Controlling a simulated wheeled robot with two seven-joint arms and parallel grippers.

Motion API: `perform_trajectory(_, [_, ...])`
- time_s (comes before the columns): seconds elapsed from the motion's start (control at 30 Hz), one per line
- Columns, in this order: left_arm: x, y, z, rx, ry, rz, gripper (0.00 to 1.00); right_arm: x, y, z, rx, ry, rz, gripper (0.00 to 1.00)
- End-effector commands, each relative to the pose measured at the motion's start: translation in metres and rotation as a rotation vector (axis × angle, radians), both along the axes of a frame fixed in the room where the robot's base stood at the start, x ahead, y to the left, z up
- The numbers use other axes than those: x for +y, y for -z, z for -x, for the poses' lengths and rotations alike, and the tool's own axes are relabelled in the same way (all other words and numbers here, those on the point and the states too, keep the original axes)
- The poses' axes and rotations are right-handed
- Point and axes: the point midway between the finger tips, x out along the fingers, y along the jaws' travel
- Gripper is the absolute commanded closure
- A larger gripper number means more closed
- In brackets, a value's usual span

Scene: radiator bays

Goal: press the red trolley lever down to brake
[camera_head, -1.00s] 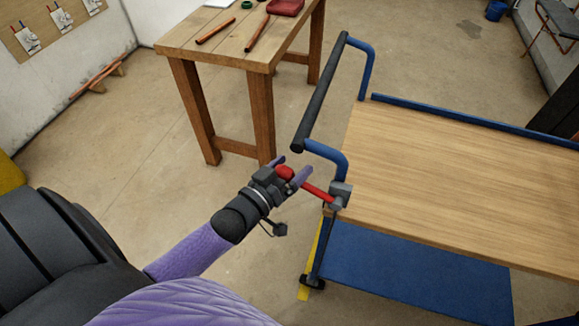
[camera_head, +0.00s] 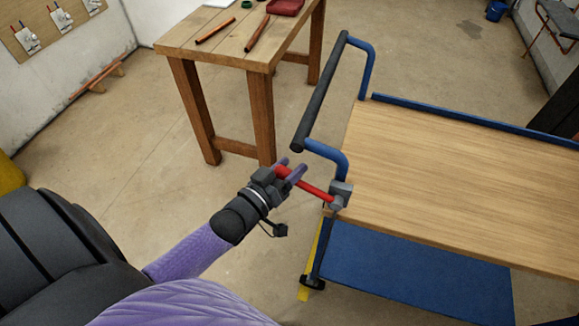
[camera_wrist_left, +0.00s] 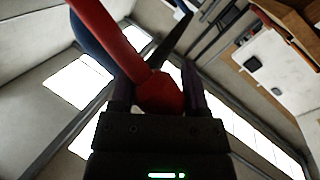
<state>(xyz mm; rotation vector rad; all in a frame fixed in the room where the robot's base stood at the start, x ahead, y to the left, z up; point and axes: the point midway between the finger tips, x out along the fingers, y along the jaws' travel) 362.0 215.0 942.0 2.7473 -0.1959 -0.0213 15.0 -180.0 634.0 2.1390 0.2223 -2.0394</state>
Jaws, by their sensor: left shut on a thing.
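The red lever (camera_head: 316,189) sticks out to the left from a grey pivot block (camera_head: 340,195) at the near left corner of the blue trolley. My left gripper (camera_head: 290,170) is shut on the lever's knob end, with purple fingers on either side of it. In the left wrist view the red lever (camera_wrist_left: 112,40) runs from the upper left down to its knob (camera_wrist_left: 160,93), which sits between the fingers. The lever slopes a little down from the knob to the block in the head view. My right gripper is not in view.
The trolley's wooden deck (camera_head: 450,170) fills the right, with a black push handle (camera_head: 320,92) above the lever and a blue lower shelf (camera_head: 410,265). A wooden workbench (camera_head: 235,45) with tools stands behind. The floor between bench and trolley is clear.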

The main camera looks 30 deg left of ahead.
Motion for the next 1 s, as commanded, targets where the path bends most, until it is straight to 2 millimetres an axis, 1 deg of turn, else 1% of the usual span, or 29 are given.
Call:
perform_trajectory(0.17, [0.004, 0.016, 0.001, -0.019, -0.001, 0.089, 1.00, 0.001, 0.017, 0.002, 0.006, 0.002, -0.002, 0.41])
perform_trajectory(0.57, [0.010, 0.060, 0.002, -0.100, -0.002, 0.429, 1.00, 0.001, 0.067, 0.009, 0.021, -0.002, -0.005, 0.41])
perform_trajectory(0.67, [0.009, 0.069, 0.002, -0.120, -0.002, 0.510, 1.00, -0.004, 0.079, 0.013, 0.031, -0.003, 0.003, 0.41])
perform_trajectory(0.8, [0.007, 0.080, 0.001, -0.145, -0.002, 0.610, 1.00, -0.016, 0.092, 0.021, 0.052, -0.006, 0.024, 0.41])
perform_trajectory(0.9, [0.005, 0.087, 0.001, -0.158, -0.002, 0.671, 1.00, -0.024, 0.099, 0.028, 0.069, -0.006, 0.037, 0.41])
perform_trajectory(1.0, [0.003, 0.091, 0.001, -0.170, -0.002, 0.720, 1.00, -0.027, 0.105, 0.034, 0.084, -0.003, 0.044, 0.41])
